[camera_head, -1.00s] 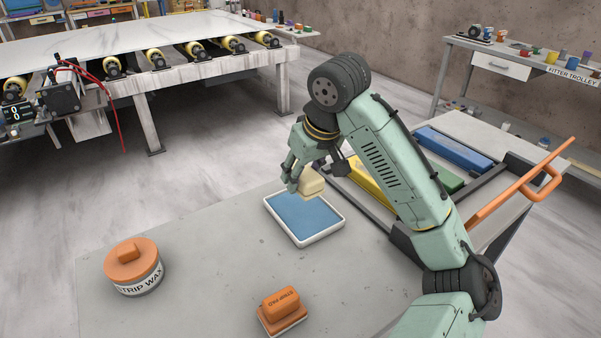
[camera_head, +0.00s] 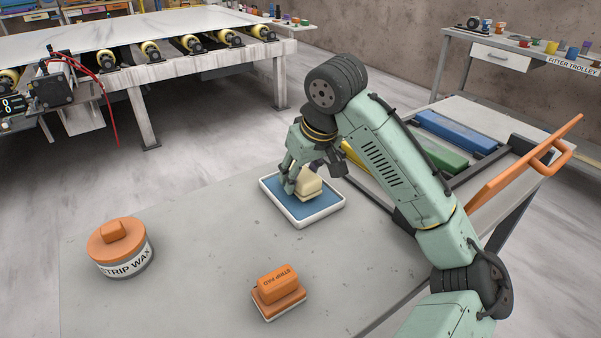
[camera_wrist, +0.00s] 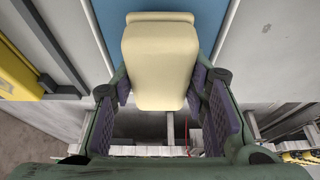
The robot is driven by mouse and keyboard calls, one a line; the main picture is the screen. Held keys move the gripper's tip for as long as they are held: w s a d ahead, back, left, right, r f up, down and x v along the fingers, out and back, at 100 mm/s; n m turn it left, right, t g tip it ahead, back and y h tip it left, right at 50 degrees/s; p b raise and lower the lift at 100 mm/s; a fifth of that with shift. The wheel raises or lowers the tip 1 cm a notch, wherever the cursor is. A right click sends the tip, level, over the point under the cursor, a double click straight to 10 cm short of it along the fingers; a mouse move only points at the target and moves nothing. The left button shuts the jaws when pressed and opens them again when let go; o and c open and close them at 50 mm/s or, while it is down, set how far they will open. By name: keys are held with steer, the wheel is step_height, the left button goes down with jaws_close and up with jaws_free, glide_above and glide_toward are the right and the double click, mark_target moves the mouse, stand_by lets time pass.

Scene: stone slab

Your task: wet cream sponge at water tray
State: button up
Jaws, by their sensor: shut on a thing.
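The cream sponge (camera_head: 309,185) is in my gripper (camera_head: 296,181), which is shut on it. In the wrist view the sponge (camera_wrist: 160,62) sits between the two fingers of my gripper (camera_wrist: 165,92). The white-rimmed water tray (camera_head: 318,222) with blue water lies on the grey table. In the wrist view the blue of the tray (camera_wrist: 112,22) shows behind the sponge.
An orange-lidded strip wax tin (camera_head: 122,250) stands at the table's left. An orange strip pad (camera_head: 278,287) lies near the front. Blue (camera_head: 455,131) and green (camera_head: 437,158) blocks and a yellow one sit in a rack at right. The table between tin and tray is clear.

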steer(key=shift+f, duration=0.5)
stand_by(0.8)
